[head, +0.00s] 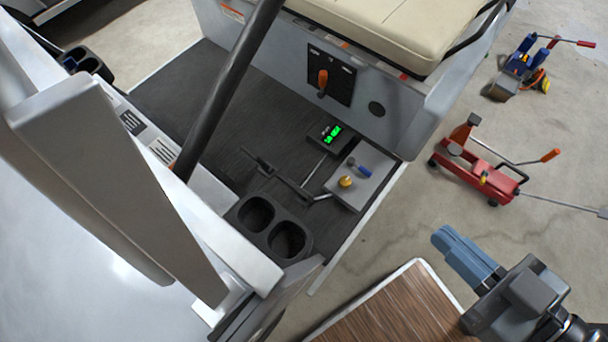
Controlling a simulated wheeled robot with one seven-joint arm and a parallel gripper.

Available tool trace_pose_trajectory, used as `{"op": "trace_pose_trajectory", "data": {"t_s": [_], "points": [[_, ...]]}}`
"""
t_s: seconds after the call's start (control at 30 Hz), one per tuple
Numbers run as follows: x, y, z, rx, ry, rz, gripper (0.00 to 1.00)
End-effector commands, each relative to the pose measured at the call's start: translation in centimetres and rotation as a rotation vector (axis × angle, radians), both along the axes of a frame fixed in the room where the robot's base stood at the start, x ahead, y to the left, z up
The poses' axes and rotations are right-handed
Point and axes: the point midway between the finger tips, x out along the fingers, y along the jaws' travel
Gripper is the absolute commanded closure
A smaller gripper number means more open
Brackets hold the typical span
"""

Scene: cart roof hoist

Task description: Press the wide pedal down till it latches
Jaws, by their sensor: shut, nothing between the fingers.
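A dark, bar-like pedal assembly (290,182) lies low on the black ribbed floor of the cart, left of a light grey plate. It is small and dark against the floor, so I cannot tell which part is the wide pedal or whether it is up or latched. Thin metal rods run beside it. My gripper (440,238) is at the lower right, outside the cart, with its blue fingers shut and empty, pointing up and left. It is well apart from the pedal and touches nothing.
A grey plate (362,178) with a yellow knob and blue handle, and a box with a green display (332,131), are on the floor. Cup holders (270,228), a dark roof post (226,95) and a beige seat (385,30) surround the footwell. A red jack (478,170) stands right.

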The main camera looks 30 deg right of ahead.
Motion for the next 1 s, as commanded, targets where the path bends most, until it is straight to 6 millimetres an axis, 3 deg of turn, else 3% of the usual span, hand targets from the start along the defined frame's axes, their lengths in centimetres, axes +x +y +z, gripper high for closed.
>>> {"op": "trace_pose_trajectory", "data": {"t_s": [0.17, 0.4, 0.6, 0.8, 1.0], "points": [[1.6, -0.6, -4.9, -0.014, 0.07, -0.023, 1.0], [6.7, -2.1, -17.4, -0.025, 0.301, -0.047, 1.0], [12.0, -3.1, -25.9, -0.003, 0.495, -0.008, 1.0], [17.8, -4.1, -31.6, 0.038, 0.665, 0.089, 1.0], [23.7, -5.4, -34.0, 0.087, 0.799, 0.242, 1.0]]}}
